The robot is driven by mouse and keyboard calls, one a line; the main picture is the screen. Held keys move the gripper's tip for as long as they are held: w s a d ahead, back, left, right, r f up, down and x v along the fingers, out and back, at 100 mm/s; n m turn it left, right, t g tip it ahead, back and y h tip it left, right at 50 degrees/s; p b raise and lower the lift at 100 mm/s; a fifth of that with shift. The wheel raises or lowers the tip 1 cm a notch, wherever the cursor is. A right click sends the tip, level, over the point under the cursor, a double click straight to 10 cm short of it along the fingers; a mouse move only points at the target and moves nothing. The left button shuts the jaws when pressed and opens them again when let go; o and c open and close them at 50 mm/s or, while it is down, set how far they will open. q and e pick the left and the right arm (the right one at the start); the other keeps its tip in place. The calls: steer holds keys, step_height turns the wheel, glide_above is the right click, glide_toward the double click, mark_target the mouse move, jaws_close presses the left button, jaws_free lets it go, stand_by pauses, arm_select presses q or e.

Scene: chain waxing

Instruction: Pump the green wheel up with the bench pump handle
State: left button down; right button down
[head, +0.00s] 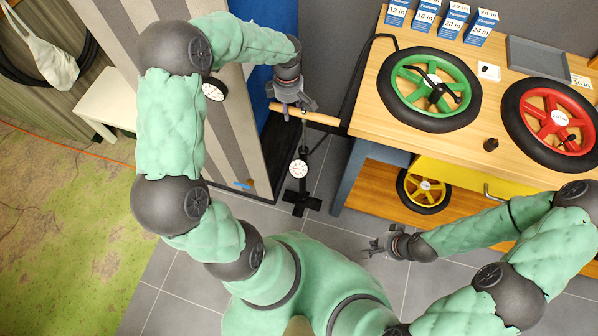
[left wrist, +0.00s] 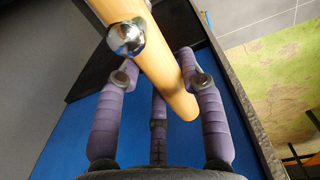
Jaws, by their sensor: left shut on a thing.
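The bench pump stands on the floor left of the workbench, with a black base (head: 301,203), a white gauge (head: 299,169) and a wooden crossbar handle (head: 318,117). My left gripper (head: 288,103) is shut on the handle, left of its middle. In the left wrist view the handle (left wrist: 165,75) runs between the purple-padded fingers (left wrist: 160,85), a shiny metal knob on it. The green wheel (head: 430,90) lies flat on the bench, with black parts across its hub. My right gripper (head: 371,247) is open and empty, low in front of the bench.
A red wheel (head: 549,124), blue boxes (head: 435,14) and a grey tray (head: 537,65) lie on the bench (head: 400,140). A yellow wheel (head: 424,190) sits below. A black hose runs along the bench's left edge. A striped panel stands left of the pump.

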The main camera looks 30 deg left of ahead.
arm_select(q)
step_height(320, 180, down, 17)
steer(key=s+b, duration=0.1)
steer(key=b, duration=0.6)
steer(key=shift+s+d, duration=0.25)
steer(key=shift+d, duration=0.05)
steer(key=shift+r, duration=0.1)
steer(key=shift+c, duration=2.2)
jaws_free()
steer(key=shift+g, duration=0.3)
steer(key=shift+w+a, duration=0.1)
steer(key=shift+w+r, duration=0.1)
steer(key=shift+r, duration=0.15)
step_height(320, 180, up, 12)
steer(key=shift+w, duration=0.15)
